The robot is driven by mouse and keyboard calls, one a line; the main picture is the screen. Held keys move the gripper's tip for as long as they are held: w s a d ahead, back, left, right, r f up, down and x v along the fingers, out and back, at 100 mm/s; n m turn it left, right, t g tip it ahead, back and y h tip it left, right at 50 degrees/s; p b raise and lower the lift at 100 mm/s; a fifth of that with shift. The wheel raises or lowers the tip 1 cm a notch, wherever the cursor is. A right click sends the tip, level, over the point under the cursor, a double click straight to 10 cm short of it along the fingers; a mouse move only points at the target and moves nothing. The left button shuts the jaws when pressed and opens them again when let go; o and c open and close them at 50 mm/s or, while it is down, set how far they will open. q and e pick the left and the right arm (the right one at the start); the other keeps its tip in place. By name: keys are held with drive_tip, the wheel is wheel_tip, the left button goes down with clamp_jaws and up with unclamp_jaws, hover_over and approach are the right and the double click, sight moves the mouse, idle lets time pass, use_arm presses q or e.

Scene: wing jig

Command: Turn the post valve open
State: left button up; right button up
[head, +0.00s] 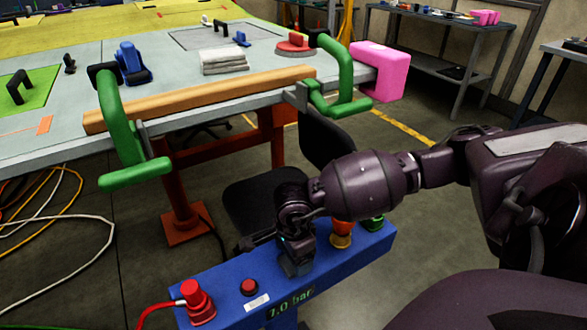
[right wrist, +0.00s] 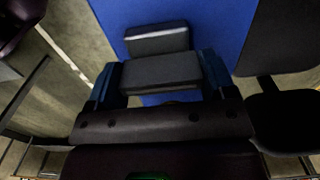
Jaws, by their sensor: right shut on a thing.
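The blue post box (head: 345,262) stands low in front of me, with a "7.0 bar" display (head: 291,301) on its front side. My right gripper (head: 297,266) reaches down onto the middle of its top and is shut. In the right wrist view the dark finger pads (right wrist: 158,54) lie close together over the blue top (right wrist: 215,22). The thing between the pads, at the place of the valve, is hidden by the gripper, so I cannot tell how the valve is turned. My left gripper is not in view.
On the box are a red hose fitting (head: 198,300), a red button (head: 249,287), an orange and yellow knob (head: 341,233) and a green part (head: 373,222). Behind stands the table (head: 75,63) with green clamps (head: 119,120) on a wooden spar (head: 205,98). A black chair (head: 262,194) is close behind the box.

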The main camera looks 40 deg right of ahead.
drive_tip(key=o, duration=0.9)
drive_tip(key=shift+r, duration=0.25)
wheel_tip(320, 180, up, 10)
drive_tip(key=p, duration=0.2)
drive_tip(key=shift+r+p, duration=0.15)
drive_tip(key=shift+p, duration=0.2)
drive_tip(key=shift+a, duration=0.1)
